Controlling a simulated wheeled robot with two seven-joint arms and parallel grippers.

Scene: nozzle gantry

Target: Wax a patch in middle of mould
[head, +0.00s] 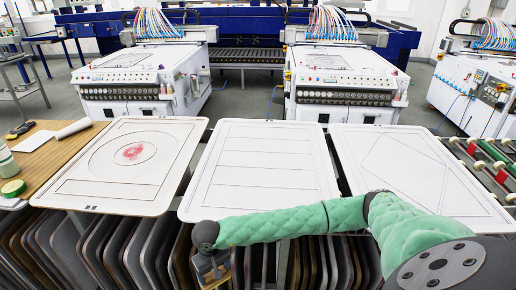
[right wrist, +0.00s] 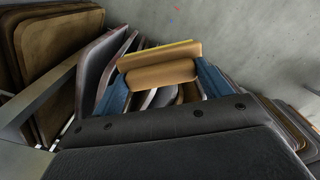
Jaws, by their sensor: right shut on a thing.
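Three pale mould panels lie side by side. The left mould (head: 108,187) has a circle drawn on it with a pinkish-red patch (head: 134,152) inside. The middle mould (head: 262,168) has straight lines, and the right mould (head: 455,190) has a drawn polygon. My right gripper (head: 214,268) hangs low in front of the middle mould's near edge, apart from it. In the right wrist view its blue fingers (right wrist: 162,85) are shut on a tan block (right wrist: 158,74) with a yellow edge. My left gripper is out of view.
A wooden bench (head: 40,158) at left holds a green-topped tin (head: 13,188), a pale bottle (head: 5,162), a white roll (head: 73,129) and a dark tool (head: 20,130). Upright panels (head: 130,245) stand racked below the moulds. White machines (head: 345,85) stand behind.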

